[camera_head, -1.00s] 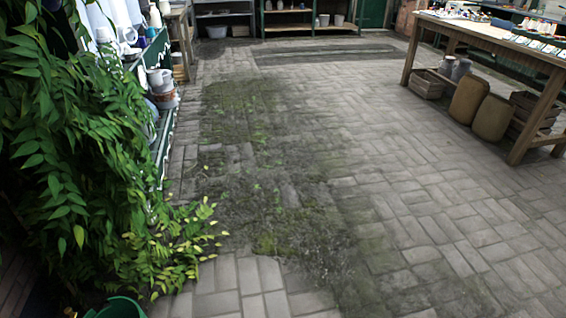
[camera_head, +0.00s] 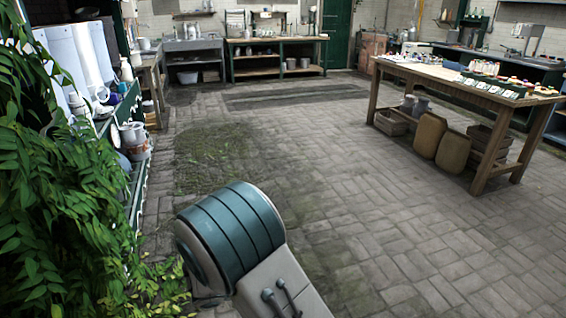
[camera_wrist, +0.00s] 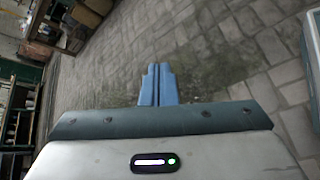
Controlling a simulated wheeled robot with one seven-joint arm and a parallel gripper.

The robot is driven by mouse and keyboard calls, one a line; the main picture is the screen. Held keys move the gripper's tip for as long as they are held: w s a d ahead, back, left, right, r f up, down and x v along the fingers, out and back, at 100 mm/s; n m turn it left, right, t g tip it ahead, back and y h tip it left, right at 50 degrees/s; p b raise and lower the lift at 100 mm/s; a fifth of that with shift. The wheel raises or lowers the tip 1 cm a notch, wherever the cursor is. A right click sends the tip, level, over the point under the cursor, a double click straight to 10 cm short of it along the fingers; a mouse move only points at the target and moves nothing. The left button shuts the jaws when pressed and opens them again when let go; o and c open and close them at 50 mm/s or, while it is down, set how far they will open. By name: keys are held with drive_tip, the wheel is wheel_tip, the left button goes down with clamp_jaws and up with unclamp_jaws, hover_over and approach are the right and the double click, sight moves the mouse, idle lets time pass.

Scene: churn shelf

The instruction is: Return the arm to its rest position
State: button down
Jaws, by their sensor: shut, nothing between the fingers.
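My gripper (camera_wrist: 158,84) shows in the wrist view with its two blue fingers pressed together and nothing between them. It points out over the bare brick floor and touches nothing that I can see. In the head view a teal and grey part of my arm stands at the bottom centre, above the floor. The gripper itself is not visible in the head view.
A leafy plant (camera_head: 55,190) and a green shelf (camera_head: 137,190) with pots stand close on the left. A wooden worktable (camera_head: 455,84) with bottles stands at the right. Benches line the back wall. The brick floor (camera_head: 370,220) between is open.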

drive_tip(key=s+d+r+m+g+y+p, duration=0.1)
drive_tip(key=s+d+r+m+y+p, duration=0.2)
drive_tip(key=r, duration=0.6)
drive_tip(key=s+d+r+m+g+y+p, duration=0.1)
drive_tip(key=s+d+r+m+y+p, duration=0.2)
drive_tip(key=s+d+r+m, duration=0.4)
drive_tip(key=s+d+r+m+g+y+p, duration=0.1)
drive_tip(key=s+d+r+m+y+p, duration=0.2)
drive_tip(key=s+r, duration=0.5)
wheel_tip(320, 180, up, 3)
drive_tip(key=d+m+y, duration=0.1)
drive_tip(key=d+m, duration=0.1)
drive_tip(key=m, duration=0.1)
drive_tip(key=shift+d+g+y+p, duration=0.25)
drive_tip(key=shift+g+y+p, duration=0.05)
drive_tip(key=shift+r, duration=0.1)
